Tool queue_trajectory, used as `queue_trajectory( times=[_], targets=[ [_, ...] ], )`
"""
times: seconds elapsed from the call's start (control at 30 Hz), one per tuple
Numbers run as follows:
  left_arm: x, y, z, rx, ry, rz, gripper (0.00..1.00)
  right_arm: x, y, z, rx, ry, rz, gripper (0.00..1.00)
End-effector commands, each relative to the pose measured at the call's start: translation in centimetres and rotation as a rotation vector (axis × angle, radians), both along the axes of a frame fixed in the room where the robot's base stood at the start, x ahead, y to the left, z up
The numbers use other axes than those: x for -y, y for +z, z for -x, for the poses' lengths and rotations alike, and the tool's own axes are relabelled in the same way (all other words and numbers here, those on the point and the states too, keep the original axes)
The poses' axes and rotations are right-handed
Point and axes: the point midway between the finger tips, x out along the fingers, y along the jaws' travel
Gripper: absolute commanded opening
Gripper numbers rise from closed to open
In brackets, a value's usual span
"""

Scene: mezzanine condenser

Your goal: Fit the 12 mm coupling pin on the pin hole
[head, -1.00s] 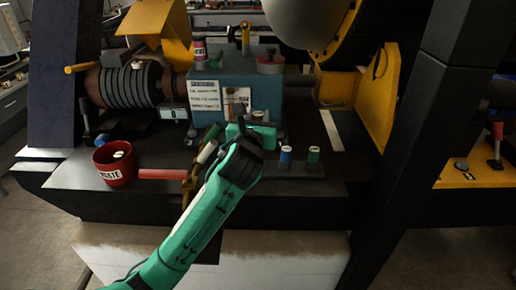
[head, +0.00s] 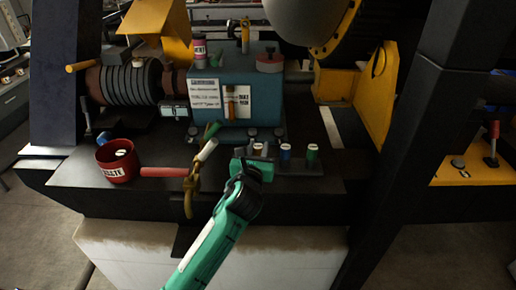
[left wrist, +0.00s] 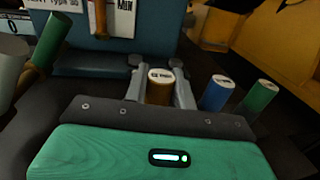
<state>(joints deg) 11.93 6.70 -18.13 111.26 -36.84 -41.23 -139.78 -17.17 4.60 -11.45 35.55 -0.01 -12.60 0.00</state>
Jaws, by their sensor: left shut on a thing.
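A brown pin (left wrist: 160,88) with a white labelled top stands upright between the fingers of my left gripper (left wrist: 160,92). In the head view the same pin (head: 258,149) shows just beyond my left gripper (head: 255,164), in line with a blue pin (head: 286,151) and a green pin (head: 313,154). Its lower end is hidden, so I cannot tell whether it touches the surface below. The blue pin (left wrist: 217,92) and green pin (left wrist: 258,97) stand to the right in the wrist view. The labels are too small to read. I cannot make out the pin hole. My right gripper is out of view.
A blue-grey housing (head: 270,101) with signs stands behind the pins. A dark post (head: 405,150) stands at the right.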

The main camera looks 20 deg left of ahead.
Motion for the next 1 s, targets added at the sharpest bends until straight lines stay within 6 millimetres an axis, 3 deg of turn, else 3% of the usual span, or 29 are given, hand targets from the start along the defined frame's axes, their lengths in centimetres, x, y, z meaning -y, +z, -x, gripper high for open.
queue_trajectory(
  times=[0.1, 0.13, 0.23, 0.67, 1.0],
  targets=[
    [0.0, -0.1, 0.0, 0.0, 0.0, -0.001, 0.0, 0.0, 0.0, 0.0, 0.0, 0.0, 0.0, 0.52],
    [0.0, -0.2, 0.0, 0.0, 0.0, -0.002, 0.28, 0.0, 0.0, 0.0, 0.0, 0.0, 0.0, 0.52],
    [0.0, -0.1, 0.0, 0.0, 0.0, -0.001, 0.48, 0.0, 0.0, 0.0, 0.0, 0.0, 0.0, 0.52],
    [0.1, -0.1, 0.8, 0.001, -0.001, -0.002, 0.48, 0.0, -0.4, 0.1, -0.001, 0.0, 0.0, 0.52],
    [0.9, -0.4, 7.1, 0.0, -0.002, -0.001, 0.48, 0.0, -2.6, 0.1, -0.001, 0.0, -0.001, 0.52]
  ],
)
